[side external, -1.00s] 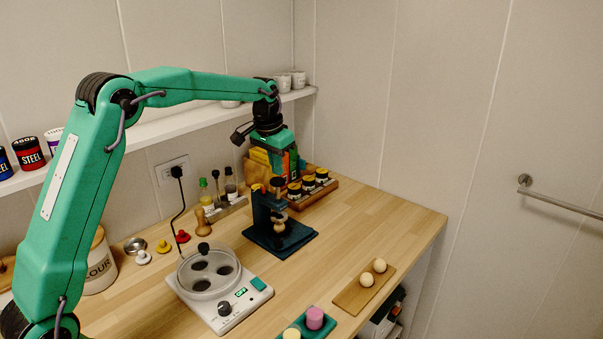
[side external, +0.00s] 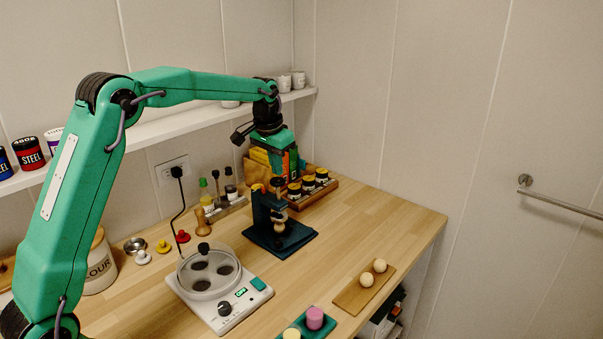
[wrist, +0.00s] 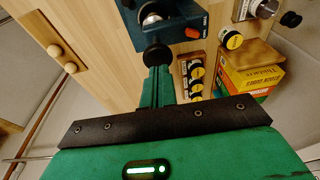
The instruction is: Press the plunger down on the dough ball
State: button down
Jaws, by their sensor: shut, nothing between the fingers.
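The dark blue press (side external: 262,208) stands on its flat base on the counter. Its black plunger knob (side external: 277,183) is on top, and in the wrist view the knob (wrist: 157,56) lies right at my fingertips. A pale dough ball (side external: 279,226) sits under the plunger, partly hidden by the press parts. My gripper (side external: 279,174) is shut and empty, pointing down just above the knob. I cannot tell whether it touches the knob. In the wrist view my fingers (wrist: 158,75) are together.
A spice rack with black jars (side external: 294,190) and a yellow box (side external: 260,156) stand close behind the press. A white heater (side external: 222,304) with a round pot is at front left. Two pale balls lie on a wooden board (side external: 352,300) at front right. Bare counter lies between.

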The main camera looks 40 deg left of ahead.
aim_at(277, 180)
jog(key=shift+f, duration=2.3)
dwell(2.3)
jog(key=shift+r, duration=0.1)
jog(key=shift+r, duration=2.9)
jog(key=shift+s, duration=0.1)
